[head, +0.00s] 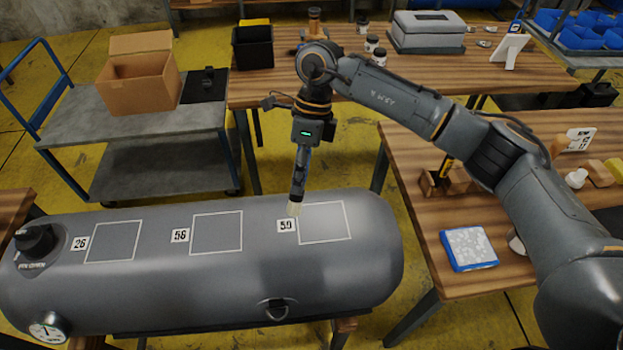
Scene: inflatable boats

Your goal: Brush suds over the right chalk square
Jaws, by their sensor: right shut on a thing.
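The right chalk square (327,224) is outlined in white on top of the grey inflatable tube (220,280), beside a number tag (286,225). Its inside looks lighter than the other two squares. My right gripper (301,150) is shut on a dark-handled brush (297,180) that points down. The pale bristles (294,210) are at the square's upper left corner, above the tag. I cannot tell whether they touch the tube. A blue tray (469,267) with white, foamy-looking content lies on the right table. My left gripper is not in view.
The middle square (217,232) and left square (112,241) have tags too. A black valve (35,240) and a gauge (48,332) are at the tube's left end. A cart (140,135) with a cardboard box (140,75) and a wooden table (400,85) stand behind.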

